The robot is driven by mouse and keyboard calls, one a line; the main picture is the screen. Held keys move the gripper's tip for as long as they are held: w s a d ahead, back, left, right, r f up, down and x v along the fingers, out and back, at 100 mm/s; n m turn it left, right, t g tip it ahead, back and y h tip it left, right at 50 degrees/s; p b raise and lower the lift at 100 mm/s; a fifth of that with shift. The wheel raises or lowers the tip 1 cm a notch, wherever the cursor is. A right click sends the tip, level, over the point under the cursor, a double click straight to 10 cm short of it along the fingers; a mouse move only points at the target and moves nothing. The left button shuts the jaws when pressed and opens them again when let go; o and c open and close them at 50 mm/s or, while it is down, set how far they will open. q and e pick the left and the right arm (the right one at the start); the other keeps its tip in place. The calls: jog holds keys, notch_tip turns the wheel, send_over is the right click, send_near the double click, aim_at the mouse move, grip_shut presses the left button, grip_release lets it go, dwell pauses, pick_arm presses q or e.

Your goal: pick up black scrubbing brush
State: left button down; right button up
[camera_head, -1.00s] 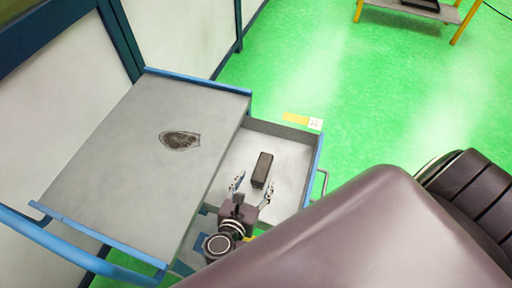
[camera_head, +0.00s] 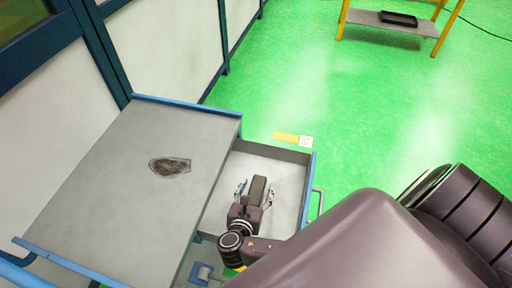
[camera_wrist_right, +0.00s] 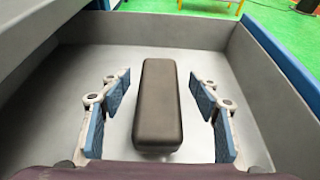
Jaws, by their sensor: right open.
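The black scrubbing brush (camera_head: 257,190) lies in the open drawer (camera_head: 290,157) of the cart. In the right wrist view the brush (camera_wrist_right: 158,105) shows as a dark, rounded block lying lengthwise on the grey drawer floor. My right gripper (camera_head: 256,188) is open, with one finger on each side of the brush. In the right wrist view its blue finger pads (camera_wrist_right: 160,92) stand apart from the brush, with a gap on both sides. My left gripper is not in view.
The grey cart top (camera_head: 110,190) lies left of the drawer and bears a dark, flat patch (camera_head: 170,166). The drawer walls (camera_wrist_right: 262,75) surround the gripper. A yellow-legged stand (camera_head: 390,22) is far off on the green floor.

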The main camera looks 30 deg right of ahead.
jog(key=shift+x, duration=1.05)
jog(key=shift+a, duration=0.1)
jog(key=shift+c, duration=0.3)
jog(key=c, duration=1.3)
jog(key=shift+r, duration=0.15)
